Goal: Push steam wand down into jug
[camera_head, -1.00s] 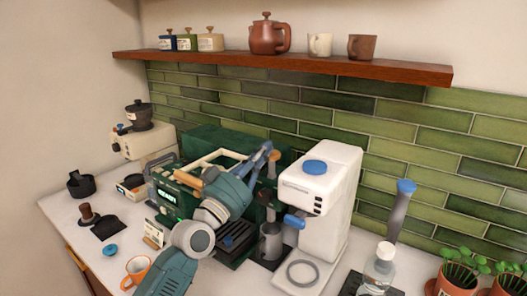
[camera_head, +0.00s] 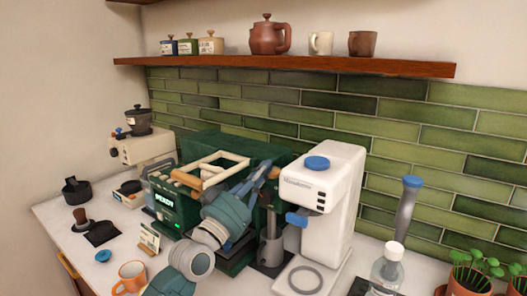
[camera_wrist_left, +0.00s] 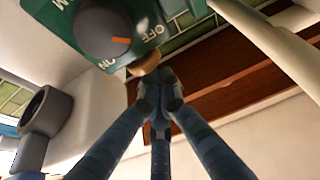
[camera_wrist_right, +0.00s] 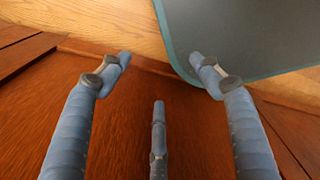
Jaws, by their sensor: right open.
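The steel jug (camera_head: 271,252) stands under the green coffee machine (camera_head: 172,207) in the head view. The thin steam wand (camera_head: 271,222) comes down over it and its lower end seems to be inside the jug's mouth. My left gripper (camera_head: 268,167) is above the jug, at the machine's right side. In the left wrist view its fingertips (camera_wrist_left: 159,88) meet, right by a round wooden knob (camera_wrist_left: 146,65); I cannot tell whether they touch it. My right gripper (camera_wrist_right: 165,75) shows only in the right wrist view, open and empty.
A white machine (camera_head: 322,190) stands close right of the jug. A clear bottle (camera_head: 386,266) and potted plants (camera_head: 470,270) are at the right. A wooden shelf (camera_head: 290,65) runs above.

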